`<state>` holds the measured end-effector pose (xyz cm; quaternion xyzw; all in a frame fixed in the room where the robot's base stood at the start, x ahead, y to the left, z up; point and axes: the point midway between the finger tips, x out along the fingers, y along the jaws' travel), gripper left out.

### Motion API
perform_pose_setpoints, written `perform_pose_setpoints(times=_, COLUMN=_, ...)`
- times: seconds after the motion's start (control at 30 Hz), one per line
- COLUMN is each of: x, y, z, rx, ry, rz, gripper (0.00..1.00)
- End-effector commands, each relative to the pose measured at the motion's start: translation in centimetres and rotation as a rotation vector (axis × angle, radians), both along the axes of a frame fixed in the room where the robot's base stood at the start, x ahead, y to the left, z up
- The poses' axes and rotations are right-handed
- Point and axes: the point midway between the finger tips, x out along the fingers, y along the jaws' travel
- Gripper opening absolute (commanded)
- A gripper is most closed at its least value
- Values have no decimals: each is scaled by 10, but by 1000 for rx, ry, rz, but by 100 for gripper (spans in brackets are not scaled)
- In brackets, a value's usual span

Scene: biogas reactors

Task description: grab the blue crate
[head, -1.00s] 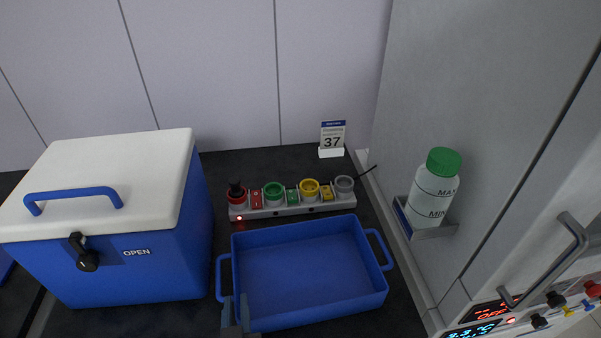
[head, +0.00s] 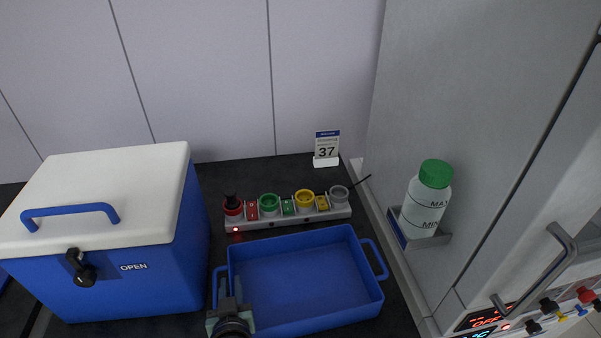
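The blue crate (head: 305,319) is an open, empty box with a loop handle on its left and right ends. It sits on the dark counter in the middle of the head view. My gripper (head: 230,288) is at the crate's front left corner, beside the left handle (head: 215,283), and covers part of that corner. The fingers point away from me. Whether they touch the handle or have it between them cannot be made out.
A blue cooler box (head: 130,290) with a white lid stands close on the left. A green-capped bottle (head: 426,205) hangs on the grey cabinet (head: 470,120) at right.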

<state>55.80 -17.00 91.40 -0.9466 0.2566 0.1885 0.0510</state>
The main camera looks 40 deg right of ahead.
Motion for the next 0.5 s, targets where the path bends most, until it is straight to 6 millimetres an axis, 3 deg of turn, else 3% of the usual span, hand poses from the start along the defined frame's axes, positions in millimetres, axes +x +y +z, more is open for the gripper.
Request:
perform_pose_setpoints(times=0.23, x=1, y=-1, z=0, rx=0, ry=0, rz=0, gripper=21)
perform_pose_setpoints(times=0.37, x=1, y=-1, z=0, rx=0, ry=0, rz=0, gripper=0)
perform_pose_setpoints(times=0.5, x=1, y=-1, z=0, rx=0, ry=0, rz=0, gripper=0)
